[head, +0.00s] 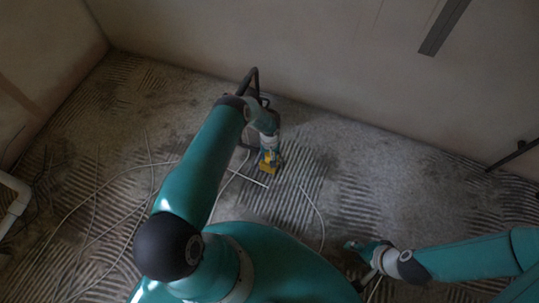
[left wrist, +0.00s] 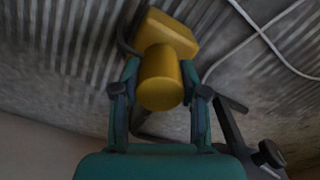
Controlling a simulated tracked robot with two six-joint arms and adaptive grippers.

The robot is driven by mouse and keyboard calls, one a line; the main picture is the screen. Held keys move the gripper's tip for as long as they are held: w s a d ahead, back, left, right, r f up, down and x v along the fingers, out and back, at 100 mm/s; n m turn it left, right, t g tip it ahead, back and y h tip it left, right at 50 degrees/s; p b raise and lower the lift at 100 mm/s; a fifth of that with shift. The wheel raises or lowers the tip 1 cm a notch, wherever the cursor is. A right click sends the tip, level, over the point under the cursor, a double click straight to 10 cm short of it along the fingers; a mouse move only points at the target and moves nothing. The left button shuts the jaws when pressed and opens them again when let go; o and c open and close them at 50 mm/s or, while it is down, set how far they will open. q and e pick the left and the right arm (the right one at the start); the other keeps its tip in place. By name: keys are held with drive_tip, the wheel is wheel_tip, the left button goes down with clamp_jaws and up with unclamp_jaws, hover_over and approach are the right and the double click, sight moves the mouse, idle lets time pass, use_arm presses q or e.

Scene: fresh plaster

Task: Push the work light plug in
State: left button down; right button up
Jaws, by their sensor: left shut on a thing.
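In the left wrist view a yellow piece with a round barrel (left wrist: 160,78) and a broader block (left wrist: 172,32) sits between the fingers of my left gripper (left wrist: 160,92). I take it to be the work light plug; whether barrel and block are one part I cannot tell. My left gripper (head: 268,153) is shut on it, low over the floor in the head view, where the yellow plug (head: 269,166) shows at the fingertips. No socket is clearly visible. My right gripper (head: 362,250) is low at the lower right, away from the plug; its finger opening is unclear.
Pale cables (head: 150,165) loop over the ridged floor (head: 340,190), some close to the plug. A dark stand-like frame (head: 253,80) is behind my left wrist by the wall. A white pipe (head: 15,205) is at the far left. Floor to the right is mostly clear.

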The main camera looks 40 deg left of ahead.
use_arm(q)
drive_tip(key=shift+f, duration=0.15)
drive_tip(key=c, duration=0.6)
unclamp_jaws()
wheel_tip(320, 180, up, 12)
drive_tip(key=shift+f, duration=0.1)
idle(0.3)
